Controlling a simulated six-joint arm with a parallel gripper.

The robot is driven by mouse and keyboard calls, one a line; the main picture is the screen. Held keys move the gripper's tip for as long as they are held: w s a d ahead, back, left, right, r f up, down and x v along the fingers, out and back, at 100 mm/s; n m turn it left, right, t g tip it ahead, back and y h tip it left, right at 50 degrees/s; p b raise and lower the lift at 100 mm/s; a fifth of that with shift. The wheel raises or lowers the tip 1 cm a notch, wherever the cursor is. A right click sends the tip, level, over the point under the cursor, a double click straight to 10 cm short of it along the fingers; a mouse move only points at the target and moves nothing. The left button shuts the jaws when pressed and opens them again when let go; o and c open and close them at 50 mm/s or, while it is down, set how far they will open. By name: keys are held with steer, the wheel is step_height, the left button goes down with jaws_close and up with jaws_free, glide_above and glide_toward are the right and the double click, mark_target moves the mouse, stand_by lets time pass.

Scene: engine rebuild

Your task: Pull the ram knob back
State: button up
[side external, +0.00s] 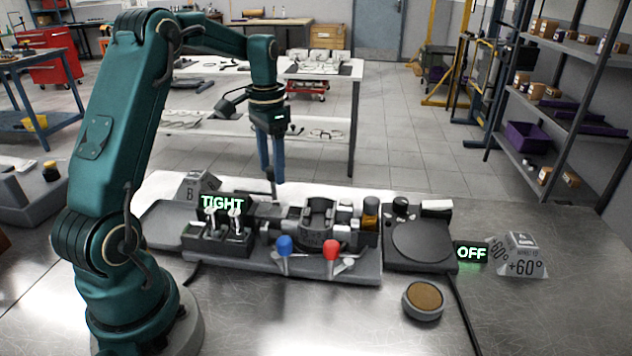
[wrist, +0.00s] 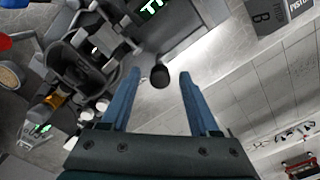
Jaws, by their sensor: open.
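The ram knob is a small black round knob (wrist: 159,76) on the work fixture, seen in the wrist view between my two blue fingers. My gripper (wrist: 160,77) is open, with one finger on each side of the knob and a visible gap to both. In the side view my gripper (side external: 272,181) points straight down at the back of the fixture (side external: 320,268). A thin dark post shows by the fingertips there, partly hidden; I cannot tell how deep the knob sits between the fingers.
A blue-knobbed lever (side external: 284,244) and a red-knobbed lever (side external: 331,248) stand at the fixture's front. A lit TIGHT sign (side external: 222,203) is at left. A black round plate (side external: 420,241) and a lit OFF sign (side external: 471,253) are at right. The front bench is mostly clear.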

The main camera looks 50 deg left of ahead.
jaws_close()
stand_by(1.4)
